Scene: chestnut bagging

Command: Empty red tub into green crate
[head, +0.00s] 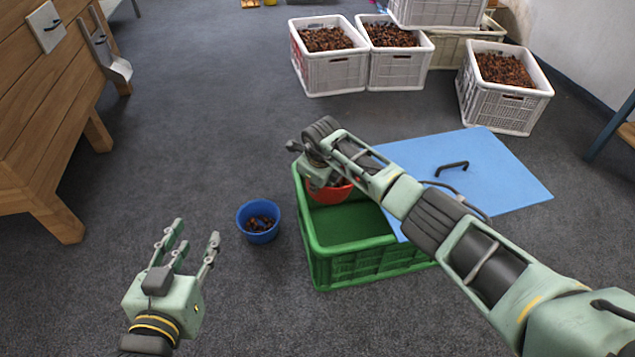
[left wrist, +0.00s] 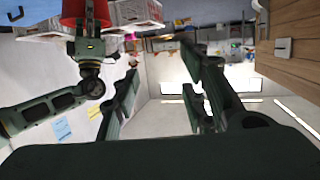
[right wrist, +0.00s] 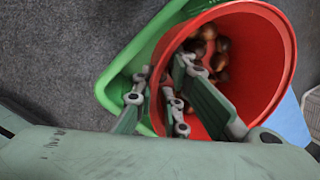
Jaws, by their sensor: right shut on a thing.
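The red tub (head: 330,194) hangs at the far left corner of the green crate (head: 372,263), partly hidden by my right gripper (head: 315,170). In the right wrist view my right gripper (right wrist: 160,88) is shut on the wall of the red tub (right wrist: 284,50). Several chestnuts (right wrist: 208,50) lie inside the tub. The visible part of the crate's floor is bare green. My left gripper (head: 194,240) is open and empty, left of the crate. The left wrist view shows the red tub (left wrist: 84,12) at the top.
A blue lid (head: 505,178) with a black handle lies across the crate's right part. A blue tub (head: 258,236) with chestnuts stands on the floor left of the crate. White crates (head: 335,76) of chestnuts stand at the back. A wooden cabinet (head: 40,120) is at left.

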